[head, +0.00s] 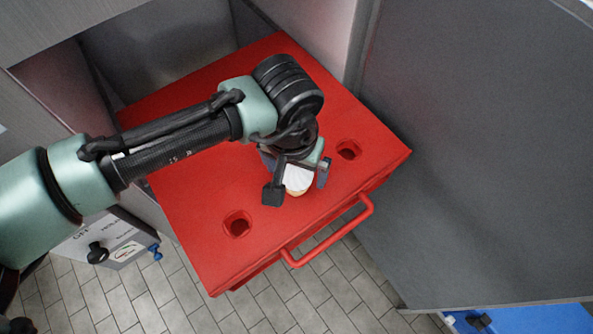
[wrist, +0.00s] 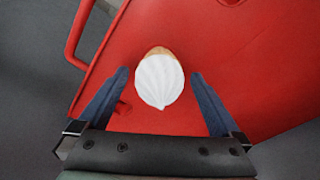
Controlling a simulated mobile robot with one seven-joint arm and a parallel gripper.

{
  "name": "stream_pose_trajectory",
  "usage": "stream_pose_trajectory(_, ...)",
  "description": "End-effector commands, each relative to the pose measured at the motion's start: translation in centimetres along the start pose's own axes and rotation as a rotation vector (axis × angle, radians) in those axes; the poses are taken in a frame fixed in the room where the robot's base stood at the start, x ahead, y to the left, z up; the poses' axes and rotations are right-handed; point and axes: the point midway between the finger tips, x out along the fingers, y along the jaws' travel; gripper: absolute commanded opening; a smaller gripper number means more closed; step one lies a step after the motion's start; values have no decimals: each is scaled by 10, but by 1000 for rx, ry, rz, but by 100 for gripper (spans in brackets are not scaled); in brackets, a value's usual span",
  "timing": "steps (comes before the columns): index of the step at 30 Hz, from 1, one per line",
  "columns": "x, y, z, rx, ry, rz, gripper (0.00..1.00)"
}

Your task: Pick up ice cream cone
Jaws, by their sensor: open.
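The ice cream cone (head: 298,179) stands in the red box's top, with white swirled cream showing and a bit of tan cone at its edge. In the wrist view the ice cream cone (wrist: 158,80) lies between and a little beyond my fingertips. My gripper (head: 296,187) is open and points down over it, one finger on each side. In the wrist view my gripper (wrist: 158,74) shows two blue-grey fingers with clear gaps to the cream. Most of the cone below the cream is hidden.
Grey metal walls (head: 480,150) stand close on the right and behind. Tiled floor (head: 120,295) shows in front.

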Motion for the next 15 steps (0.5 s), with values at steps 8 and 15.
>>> stream_pose_trajectory(8, 18, 1, 0, 1, 0, 1, 100)
stream_pose_trajectory(15, 18, 1, 0, 1, 0, 1, 82)
